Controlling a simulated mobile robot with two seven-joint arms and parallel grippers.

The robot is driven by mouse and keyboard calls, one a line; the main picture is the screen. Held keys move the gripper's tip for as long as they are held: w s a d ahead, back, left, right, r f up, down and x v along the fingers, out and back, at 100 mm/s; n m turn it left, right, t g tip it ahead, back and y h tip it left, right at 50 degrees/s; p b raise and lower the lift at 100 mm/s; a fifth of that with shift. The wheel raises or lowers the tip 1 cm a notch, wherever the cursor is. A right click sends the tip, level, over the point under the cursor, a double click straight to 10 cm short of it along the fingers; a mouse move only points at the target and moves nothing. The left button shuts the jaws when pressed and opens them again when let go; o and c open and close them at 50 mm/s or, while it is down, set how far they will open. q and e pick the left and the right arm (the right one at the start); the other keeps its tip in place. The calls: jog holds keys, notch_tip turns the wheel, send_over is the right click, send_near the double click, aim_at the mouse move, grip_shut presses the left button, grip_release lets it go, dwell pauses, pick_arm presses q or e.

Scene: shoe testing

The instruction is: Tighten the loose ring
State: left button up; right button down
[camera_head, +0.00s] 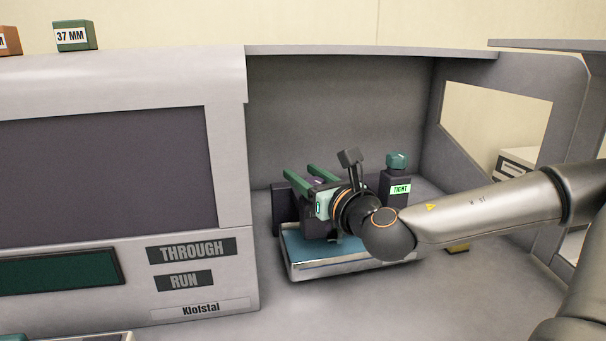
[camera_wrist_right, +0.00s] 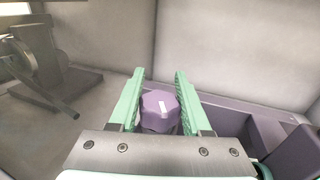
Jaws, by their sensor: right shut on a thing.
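A purple faceted ring or knob (camera_wrist_right: 160,110) with a white mark on its top sits between the green fingers of my right gripper (camera_wrist_right: 160,76). The fingers close on its two sides. In the head view my right gripper (camera_head: 302,173) reaches left over a dark fixture (camera_head: 283,208) on a blue-topped tray (camera_head: 305,255). The gripper body and wrist hide most of the fixture and the ring there. A small dark post with a green cap (camera_head: 397,160) bears a lit label reading TIGHT (camera_head: 400,189). My left gripper is not in view.
The fixture stands in a grey bay with a back wall (camera_head: 345,110) and a right side wall with an opening. A panel marked THROUGH and RUN (camera_head: 184,281) is at the left. A grey device (camera_wrist_right: 45,65) stands left in the wrist view. The front counter is clear.

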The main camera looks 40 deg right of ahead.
jog(key=shift+s+d+f+m+g+h+b, duration=0.1)
jog(key=shift+m+g+h+b, duration=0.1)
jog(key=shift+m+h+b, duration=0.25)
jog(key=shift+w+d+f+m+g+h+b, duration=0.1)
jog(key=shift+m+g+h+b, duration=0.15)
jog(key=shift+h, duration=0.45)
jog(key=shift+s+d+f+m+g+h+b, duration=0.1)
jog(key=shift+m+g+h+b, duration=0.05)
jog(key=shift+m+h+b, duration=0.35)
jog(key=shift+s+d+r+m+g+h+b, duration=0.15)
jog(key=shift+m+g+h+b, duration=0.4)
jog(key=shift+h, duration=0.3)
jog(key=shift+d+r+m+g+h+b, duration=0.1)
jog(key=shift+m+g+h+b, duration=0.25)
jog(key=shift+m+h+b, duration=0.35)
jog(key=shift+m+g+h, duration=0.25)
jog(key=shift+g+h, duration=0.15)
jog(key=shift+h, duration=0.2)
jog(key=shift+d+r, duration=0.1)
jog(key=shift+c, duration=1.8)
grip_release()
jog(key=shift+s, duration=0.15)
